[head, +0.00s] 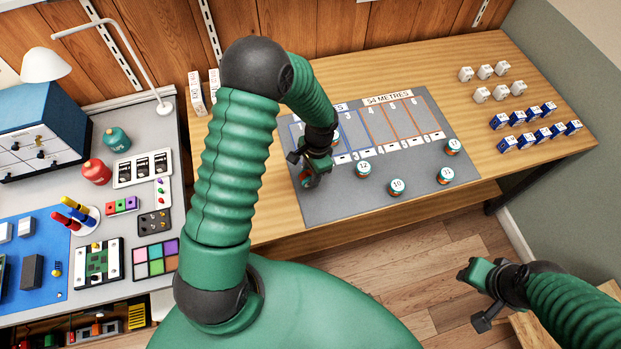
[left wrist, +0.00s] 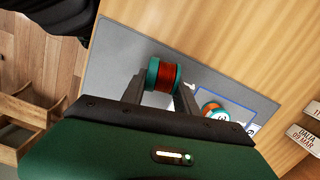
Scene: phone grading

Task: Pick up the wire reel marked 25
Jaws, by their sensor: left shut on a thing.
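My left gripper (head: 313,172) is over the left part of the grey mat (head: 320,210). In the left wrist view its fingers are shut on a wire reel (left wrist: 162,76) with teal flanges and red-orange wire. The number on this held reel is not visible. Another reel (left wrist: 214,111) lies beyond the fingers on the mat. In the head view, reels stand on the mat: one that seems marked 12 (head: 363,169), one marked 10 (head: 396,187), and two at the right (head: 446,175) (head: 453,146). I cannot read a 25 on any. My right gripper (head: 480,289) is above the floor, away from the table.
The mat has ruled columns and a "54 METRES" label (head: 388,99). White blocks (head: 485,71) and blue boxes (head: 529,118) stand on the table's right. A side bench (head: 75,222) at the left is crowded. The mat's front middle is clear.

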